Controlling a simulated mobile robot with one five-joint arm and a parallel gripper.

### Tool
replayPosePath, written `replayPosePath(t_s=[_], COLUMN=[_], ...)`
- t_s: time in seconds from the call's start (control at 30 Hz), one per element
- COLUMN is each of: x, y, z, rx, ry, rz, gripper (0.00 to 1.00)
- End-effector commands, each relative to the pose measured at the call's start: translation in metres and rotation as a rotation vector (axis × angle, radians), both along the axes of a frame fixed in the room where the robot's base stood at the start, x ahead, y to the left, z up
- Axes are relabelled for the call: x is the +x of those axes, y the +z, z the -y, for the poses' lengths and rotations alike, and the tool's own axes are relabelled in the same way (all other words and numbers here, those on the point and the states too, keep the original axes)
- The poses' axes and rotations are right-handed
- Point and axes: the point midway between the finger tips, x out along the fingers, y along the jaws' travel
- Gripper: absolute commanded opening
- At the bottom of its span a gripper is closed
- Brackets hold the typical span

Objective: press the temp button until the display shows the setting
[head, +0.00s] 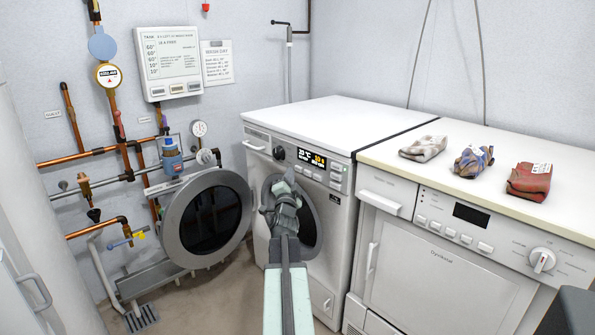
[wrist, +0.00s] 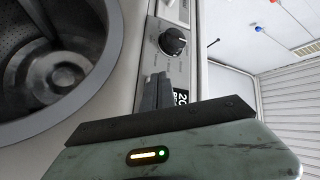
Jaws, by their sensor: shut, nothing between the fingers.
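The white washing machine (head: 335,215) stands in the middle of the head view with its round door open. Its dark display (head: 312,159) shows white digits that look like 20 at left and yellow digits at right; the small text is not readable. Pale buttons (head: 335,177) sit beside and below the display; I cannot tell which is temp. My gripper (head: 284,188) is shut and empty, in front of the panel's lower edge and the drum opening. In the wrist view my shut fingers (wrist: 155,82) partly cover the display (wrist: 182,97), below the black knob (wrist: 172,41). Contact is not clear.
The open door (head: 207,219) hangs left of the machine, near wall pipes. A second appliance (head: 440,280) stands at right, its counter (head: 470,190) holding three crumpled cloth bundles (head: 473,161). A wall board (head: 169,62) carries text too small to read fully.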

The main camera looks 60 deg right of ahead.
Motion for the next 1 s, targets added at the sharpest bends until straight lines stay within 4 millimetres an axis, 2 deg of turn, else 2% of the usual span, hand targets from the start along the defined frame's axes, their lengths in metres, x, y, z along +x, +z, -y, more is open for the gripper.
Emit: replayPosePath(t_s=[0.43, 1.0], x=[0.013, 0.015], y=[0.0, 0.0], z=[-0.042, -0.044], rx=[0.0, 0.0], ry=[0.002, 0.001], rz=[0.001, 0.0], gripper=[0.0, 0.0])
